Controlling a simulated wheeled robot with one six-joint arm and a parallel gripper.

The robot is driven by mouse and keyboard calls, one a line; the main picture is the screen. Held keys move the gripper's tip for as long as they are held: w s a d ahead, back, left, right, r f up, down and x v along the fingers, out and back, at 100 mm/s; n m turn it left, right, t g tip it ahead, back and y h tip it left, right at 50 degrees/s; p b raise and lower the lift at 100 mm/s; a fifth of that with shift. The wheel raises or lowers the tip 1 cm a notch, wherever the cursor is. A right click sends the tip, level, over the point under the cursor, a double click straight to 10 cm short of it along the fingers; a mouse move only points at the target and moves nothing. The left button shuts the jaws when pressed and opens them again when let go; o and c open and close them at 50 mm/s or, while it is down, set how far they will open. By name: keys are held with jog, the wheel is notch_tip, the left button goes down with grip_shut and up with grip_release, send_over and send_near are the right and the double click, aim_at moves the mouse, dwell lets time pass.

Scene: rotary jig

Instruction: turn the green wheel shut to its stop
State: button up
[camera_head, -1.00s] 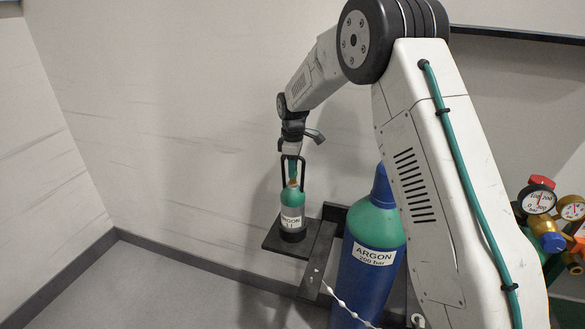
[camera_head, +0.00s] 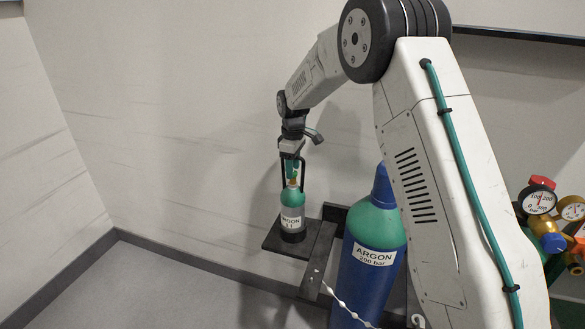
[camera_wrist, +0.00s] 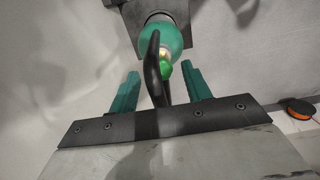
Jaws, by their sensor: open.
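The green wheel (camera_wrist: 166,71) shows in the wrist view as a small green knob at the neck of a small argon bottle (camera_head: 292,213). A black guard (camera_wrist: 152,68) stands around the valve and partly covers the wheel. My gripper (camera_wrist: 160,70) is open, with one teal finger on each side of the guard and wheel. In the picture the wheel lies between the fingertips; I cannot tell whether they touch it. In the head view my gripper (camera_head: 292,172) points down over the bottle, and the wheel is too small to make out there.
The small bottle stands on a dark bracket shelf (camera_head: 277,243) near the wall. A large blue argon cylinder (camera_head: 366,278) stands to its right, with a white cord in front. Pressure gauges (camera_head: 538,201) are at the far right. The floor to the left is clear.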

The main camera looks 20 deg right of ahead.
notch_tip(320, 180, up, 7)
jog(key=shift+r, duration=0.1)
dwell(0.5)
jog(key=shift+s+r, duration=0.1)
jog(key=shift+r, duration=0.1)
jog(key=s+d+r+m, duration=0.1)
jog(key=s+r+m, duration=0.1)
jog(key=s+r, duration=0.45)
jog(key=s+r+m, duration=0.2)
jog(key=s+r, duration=0.1)
jog(key=s, duration=0.7)
jog(key=s+d+r+m, duration=0.1)
jog(key=s+r+m, duration=0.1)
jog(key=s+r, duration=0.5)
jog(key=s+f+m, duration=0.2)
jog(key=s+f, duration=0.1)
jog(key=s, duration=0.9)
jog(key=s+f+m+t, duration=0.1)
jog(key=s+f+m, duration=0.1)
jog(key=s, duration=1.1)
jog(key=shift+f+m, duration=0.3)
jog(key=shift+f, duration=0.45)
